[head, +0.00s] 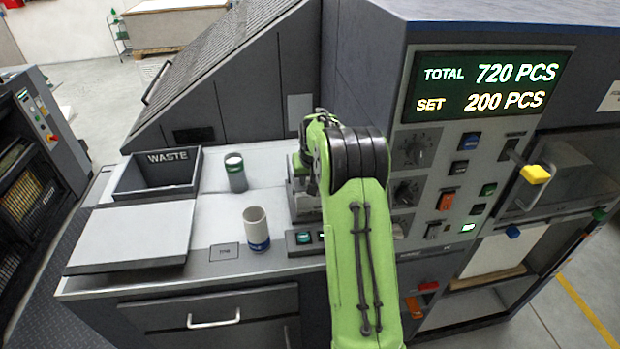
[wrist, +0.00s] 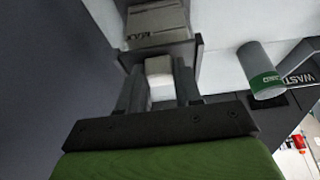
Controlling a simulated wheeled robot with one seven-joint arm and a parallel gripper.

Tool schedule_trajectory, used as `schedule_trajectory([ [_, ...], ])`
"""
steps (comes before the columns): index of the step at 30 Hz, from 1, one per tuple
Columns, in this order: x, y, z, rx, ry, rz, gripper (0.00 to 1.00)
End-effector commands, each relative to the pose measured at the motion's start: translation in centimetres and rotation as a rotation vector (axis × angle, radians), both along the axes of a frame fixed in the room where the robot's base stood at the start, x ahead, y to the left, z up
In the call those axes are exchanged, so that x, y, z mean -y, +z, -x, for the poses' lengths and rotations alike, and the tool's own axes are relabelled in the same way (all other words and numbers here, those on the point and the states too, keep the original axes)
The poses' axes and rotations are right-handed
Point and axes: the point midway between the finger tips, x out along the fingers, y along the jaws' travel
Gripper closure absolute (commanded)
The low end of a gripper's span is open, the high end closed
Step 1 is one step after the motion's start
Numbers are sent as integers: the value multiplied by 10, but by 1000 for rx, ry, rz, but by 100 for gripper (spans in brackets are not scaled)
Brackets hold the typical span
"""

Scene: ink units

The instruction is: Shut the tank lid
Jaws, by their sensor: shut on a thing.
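My gripper (wrist: 160,84) points at a dark grey box-like unit, which I take to be the tank (wrist: 156,24), with lettering on its face. A dark plate, seemingly its lid (wrist: 188,50), stands out from the unit at the fingers. The fingers are shut on a small pale grey block (wrist: 158,66), seemingly the lid's grip. In the head view the grey tank (head: 303,203) stands on the worktop, partly hidden by my green arm. The fingertips are hidden there, and I cannot tell the lid's exact angle.
A grey cylinder with a green band (head: 236,175) stands left of the tank; it also shows in the wrist view (wrist: 258,68). A pale cup with a blue base (head: 256,226) stands nearer. A waste bin (head: 155,188) is at left. The control panel (head: 440,180) rises at right.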

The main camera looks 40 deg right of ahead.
Motion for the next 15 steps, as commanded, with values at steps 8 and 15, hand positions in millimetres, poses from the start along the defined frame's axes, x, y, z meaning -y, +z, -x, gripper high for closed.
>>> schedule_trajectory([
  [8,-2,-1,4,-16,0,-8,100],
  [15,-1,0,3,-13,0,-6,40],
])
